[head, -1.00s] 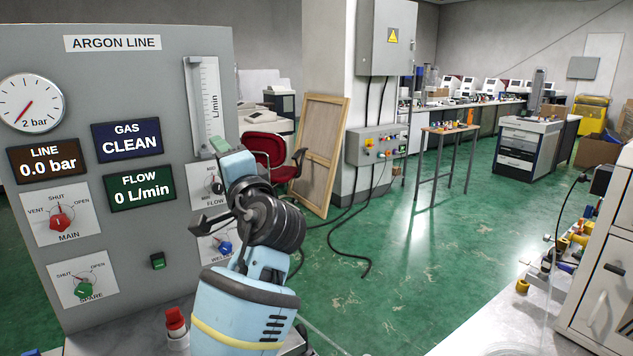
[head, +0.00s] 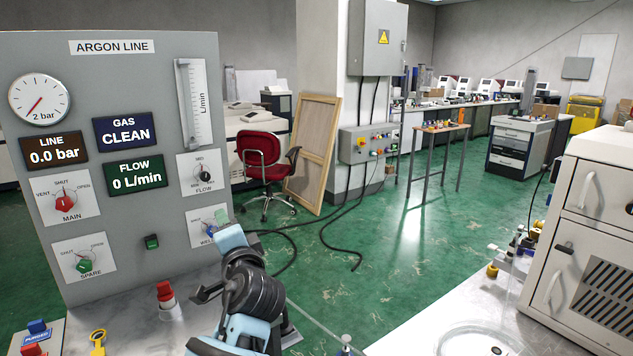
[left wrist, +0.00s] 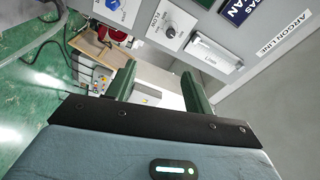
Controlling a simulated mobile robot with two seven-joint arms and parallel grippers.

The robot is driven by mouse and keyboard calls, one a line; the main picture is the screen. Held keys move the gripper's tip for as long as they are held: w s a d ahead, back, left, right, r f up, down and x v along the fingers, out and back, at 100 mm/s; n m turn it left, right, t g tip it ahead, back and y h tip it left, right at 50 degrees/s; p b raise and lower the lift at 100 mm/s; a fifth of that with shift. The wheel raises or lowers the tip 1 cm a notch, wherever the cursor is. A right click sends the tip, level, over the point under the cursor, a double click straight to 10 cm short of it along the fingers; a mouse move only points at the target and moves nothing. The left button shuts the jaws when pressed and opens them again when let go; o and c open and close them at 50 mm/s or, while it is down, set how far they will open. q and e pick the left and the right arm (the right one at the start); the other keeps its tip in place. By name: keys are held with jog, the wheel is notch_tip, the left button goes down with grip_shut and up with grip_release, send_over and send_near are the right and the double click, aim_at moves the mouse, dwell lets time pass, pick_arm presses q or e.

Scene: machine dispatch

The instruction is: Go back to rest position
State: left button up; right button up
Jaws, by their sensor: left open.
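My left gripper (head: 221,214) is low in front of the grey argon line panel (head: 125,240), and its arm comes up from the bottom edge of the head view. In the left wrist view its two green fingers (left wrist: 158,70) are apart with nothing between them. The panel's blue knob (head: 209,229) is partly hidden behind the gripper in the head view. The black flow knob (head: 204,174), red main knob (head: 65,196) and green spare knob (head: 84,264) are clear of it. The displays read line 0.0 bar, gas clean and flow 0 L/min. My right gripper is out of view.
A red-topped item (head: 165,293) stands on the bench before the panel. Green floor lies open beyond.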

pick_arm(q)
jog(key=s+f+n+g+h, duration=0.1)
jog(key=s+f+h, duration=0.1)
jog(key=s+f, duration=0.65)
jog(key=s+a+f+g+h, duration=0.1)
jog(key=s+f+g+h, duration=0.15)
jog(key=f, duration=1.15)
jog(key=s+f+n+g+h, duration=0.15)
jog(key=s+f, duration=0.45)
jog(key=f, duration=0.6)
jog(key=s+f+n+g+h, duration=0.1)
jog(key=s+f, duration=0.4)
jog(key=s, duration=0.9)
jog(key=s+a+f+n+g+h, duration=0.1)
jog(key=s+f+n+h, duration=0.2)
jog(key=s, duration=1.1)
notch_tip(320, 180, down, 4)
jog(key=shift+s+a+r+n+g, duration=0.2)
jog(key=shift+s+a+n+g, duration=0.15)
jog(key=shift+n, duration=0.4)
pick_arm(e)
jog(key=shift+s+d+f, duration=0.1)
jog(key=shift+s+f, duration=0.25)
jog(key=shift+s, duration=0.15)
